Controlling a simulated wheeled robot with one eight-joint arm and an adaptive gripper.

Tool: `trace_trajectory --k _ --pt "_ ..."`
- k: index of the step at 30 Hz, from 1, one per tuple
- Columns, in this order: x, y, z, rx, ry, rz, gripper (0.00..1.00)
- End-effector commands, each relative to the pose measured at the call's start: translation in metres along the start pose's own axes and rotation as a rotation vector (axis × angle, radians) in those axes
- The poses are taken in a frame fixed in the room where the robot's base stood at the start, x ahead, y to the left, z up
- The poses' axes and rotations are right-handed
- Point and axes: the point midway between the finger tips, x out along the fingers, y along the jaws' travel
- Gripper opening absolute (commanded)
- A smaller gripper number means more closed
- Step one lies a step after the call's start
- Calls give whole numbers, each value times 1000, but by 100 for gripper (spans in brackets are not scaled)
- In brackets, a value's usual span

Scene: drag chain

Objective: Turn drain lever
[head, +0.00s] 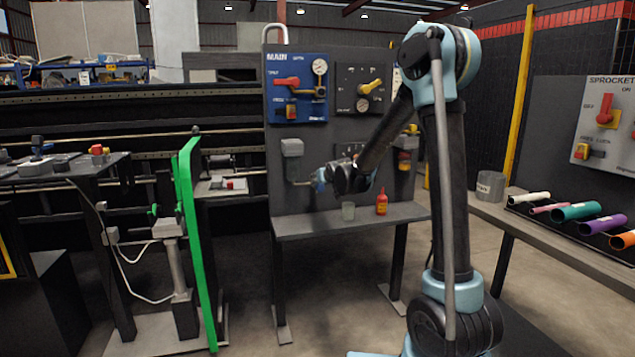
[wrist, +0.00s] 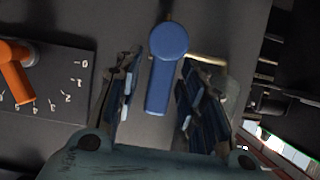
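A blue lever (wrist: 160,75) with a round hub and a straight handle shows in the wrist view, against a grey panel. The fingers of my gripper (wrist: 156,88) are open, one on each side of the lever handle. A gap shows on both sides, so the lever is not gripped. In the head view, my gripper (head: 318,181) is at the lower part of the grey panel (head: 325,135), near a grey box with a thin pipe (head: 292,147). My arm and gripper hide the lever there. I see no readable drain label.
An orange lever (wrist: 17,78) on a numbered dial plate is left in the wrist view. A red-handled valve (head: 287,82) is above.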

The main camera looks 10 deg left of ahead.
Motion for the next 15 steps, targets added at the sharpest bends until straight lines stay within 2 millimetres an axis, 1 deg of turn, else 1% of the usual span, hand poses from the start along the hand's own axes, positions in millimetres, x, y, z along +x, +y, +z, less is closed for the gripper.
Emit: trace_trajectory --k 10,15 --pt "1 -2 -3 -2 4 -1 40" --pt "-12 -3 -3 -3 4 -3 40"
